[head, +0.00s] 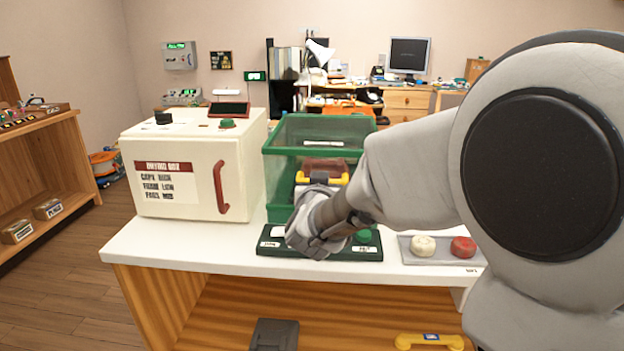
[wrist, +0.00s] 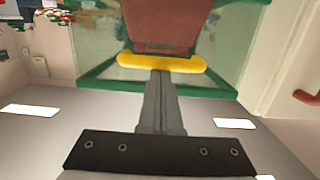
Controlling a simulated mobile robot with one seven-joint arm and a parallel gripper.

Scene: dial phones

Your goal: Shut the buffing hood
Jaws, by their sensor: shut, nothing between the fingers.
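The buffing hood appears to be the green-framed box with clear walls (head: 275,185) on the white counter, just right of the cream cabinet. A yellow handle bar (head: 337,179) with a dark red panel (head: 323,165) behind it shows at its front. In the wrist view the yellow bar (wrist: 190,65) crosses the view below the red panel (wrist: 165,25). My gripper (wrist: 161,76) is shut and empty, its fingertips at or very near the middle of the bar. I cannot tell whether they touch. In the head view my wrist hides part of the hood's lower front.
The cream cabinet (head: 190,175) with a red handle stands close on the left. A dark green button base (head: 285,246) lies in front of the hood. A grey tray (head: 440,258) with a cream and a red round piece sits to the right.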

